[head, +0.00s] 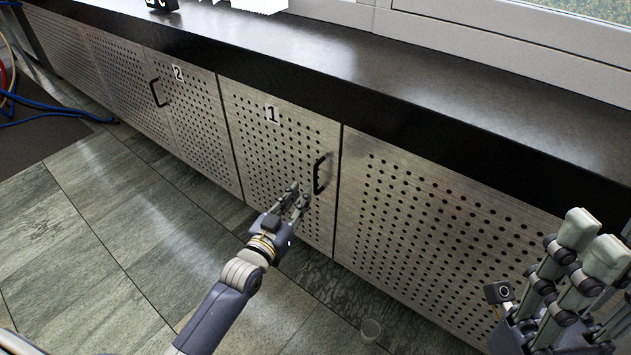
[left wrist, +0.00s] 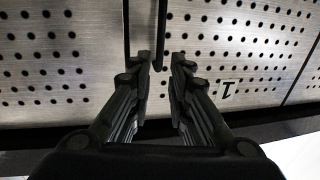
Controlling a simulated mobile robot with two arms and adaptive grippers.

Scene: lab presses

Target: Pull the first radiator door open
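The first radiator door (head: 275,150) is a perforated metal panel marked 1, in the middle of the head view. It sits flush with the panels beside it and looks closed. Its black bar handle (head: 319,174) is near its right edge. My left gripper (head: 297,198) is just left of and below the handle in the head view, with its fingers parted and nothing held. In the left wrist view, the handle (left wrist: 162,35) is ahead of the finger gap; contact cannot be told. My right gripper (head: 592,246) is at the lower right; its finger gap is unclear.
A dark countertop (head: 400,80) overhangs the doors. Door 2 (head: 195,120) with its own handle (head: 155,93) is to the left. A plain perforated panel (head: 430,220) is to the right. Blue cables (head: 45,106) lie far left.

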